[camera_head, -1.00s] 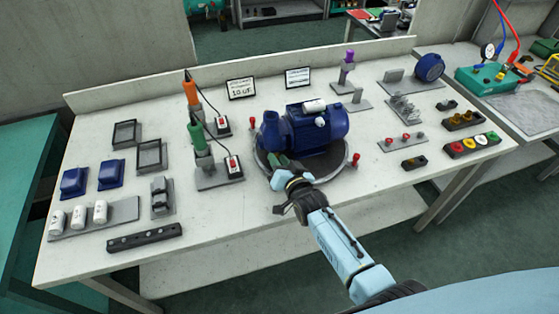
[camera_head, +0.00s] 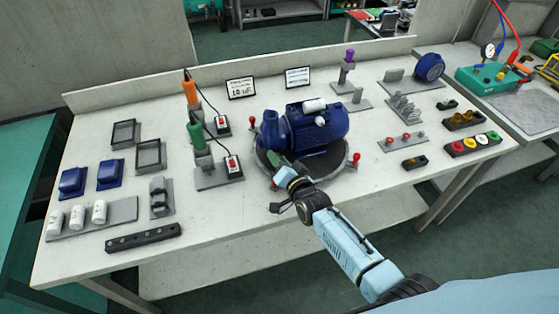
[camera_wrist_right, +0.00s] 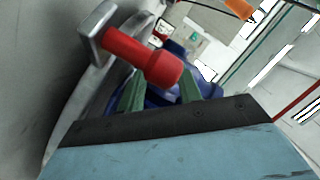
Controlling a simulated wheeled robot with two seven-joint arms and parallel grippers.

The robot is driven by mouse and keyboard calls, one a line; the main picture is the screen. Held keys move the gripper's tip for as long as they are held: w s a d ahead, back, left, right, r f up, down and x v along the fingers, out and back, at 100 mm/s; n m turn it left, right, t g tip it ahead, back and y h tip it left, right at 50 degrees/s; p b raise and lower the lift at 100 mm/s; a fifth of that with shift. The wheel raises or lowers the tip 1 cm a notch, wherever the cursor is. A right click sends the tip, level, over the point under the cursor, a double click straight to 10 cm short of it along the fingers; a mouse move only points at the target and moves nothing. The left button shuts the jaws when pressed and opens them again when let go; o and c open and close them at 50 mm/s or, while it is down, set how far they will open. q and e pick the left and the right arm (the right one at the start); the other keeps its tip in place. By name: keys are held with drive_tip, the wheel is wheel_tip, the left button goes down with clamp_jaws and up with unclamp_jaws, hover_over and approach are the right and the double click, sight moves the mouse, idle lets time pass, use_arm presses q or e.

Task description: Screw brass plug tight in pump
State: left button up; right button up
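The blue pump (camera_head: 318,130) stands on a round dark plate (camera_head: 335,172) near the middle of the bench. My right gripper (camera_head: 276,159) is low at the pump's front left side, close to its blue housing. In the right wrist view its two green fingers (camera_wrist_right: 160,92) are apart, with blue pump body (camera_wrist_right: 160,97) behind them. A red knob (camera_wrist_right: 145,58) on a metal bracket covers part of the gap between the fingertips. I cannot make out the brass plug at the pump; that spot is hidden by the gripper and knob. My left gripper is not in view.
Red-knobbed posts (camera_head: 356,158) stand around the plate. Two corded drivers, one green (camera_head: 196,135) and one orange (camera_head: 190,92), stand left of the pump. A dark tray with brass-coloured parts (camera_head: 463,119) lies at right.

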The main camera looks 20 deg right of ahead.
drive_tip(key=shift+r+n+p, duration=0.1)
drive_tip(key=shift+n+p, duration=0.45)
drive_tip(key=shift+n, duration=0.25)
drive_tip(key=shift+n+h, duration=0.4)
drive_tip(key=shift+n, duration=0.2)
clamp_jaws()
drive_tip(key=m, duration=0.2)
drive_tip(key=shift+f+m+y+b, duration=0.2)
drive_tip(key=shift+m+y+b, duration=0.1)
drive_tip(key=shift+y+b, duration=0.1)
unclamp_jaws()
drive_tip(key=shift+r, duration=0.1)
